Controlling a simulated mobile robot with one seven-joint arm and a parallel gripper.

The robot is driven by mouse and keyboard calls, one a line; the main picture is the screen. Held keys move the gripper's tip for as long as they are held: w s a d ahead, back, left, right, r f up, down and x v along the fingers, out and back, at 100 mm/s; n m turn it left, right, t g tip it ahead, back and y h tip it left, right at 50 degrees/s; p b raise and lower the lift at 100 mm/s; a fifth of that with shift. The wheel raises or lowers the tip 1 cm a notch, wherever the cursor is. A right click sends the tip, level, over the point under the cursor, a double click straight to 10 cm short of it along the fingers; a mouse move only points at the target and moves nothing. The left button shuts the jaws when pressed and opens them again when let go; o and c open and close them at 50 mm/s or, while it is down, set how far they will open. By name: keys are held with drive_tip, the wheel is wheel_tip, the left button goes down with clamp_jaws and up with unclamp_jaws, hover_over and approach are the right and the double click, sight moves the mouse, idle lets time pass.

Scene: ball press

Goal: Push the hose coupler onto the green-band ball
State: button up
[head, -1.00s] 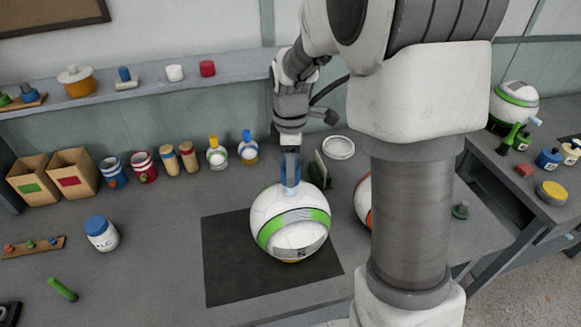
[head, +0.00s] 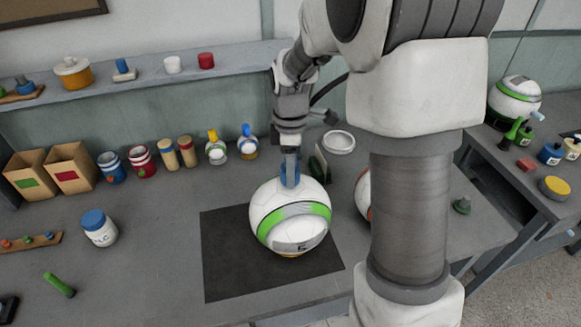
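The green-band ball (head: 272,235), white with a green stripe and a grey patch, sits on the dark mat (head: 225,275). My gripper (head: 290,160) points straight down above the ball's top. It appears shut on the blue hose coupler (head: 290,179), whose lower end meets the top of the ball. The fingers hide part of the coupler, and I cannot tell how far it is seated.
A white ball with an orange band (head: 363,195) is mostly hidden behind my arm. A green upright plate (head: 319,164) and a white ring (head: 338,142) stand close behind. Bottles (head: 216,150), cans (head: 142,164) and bins (head: 72,172) line the back.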

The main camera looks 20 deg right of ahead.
drive_tip(key=o, duration=0.4)
drive_tip(key=shift+c, duration=0.2)
wheel_tip(320, 180, up, 18)
drive_tip(key=shift+f+p, duration=0.25)
drive_tip(key=shift+p, duration=0.1)
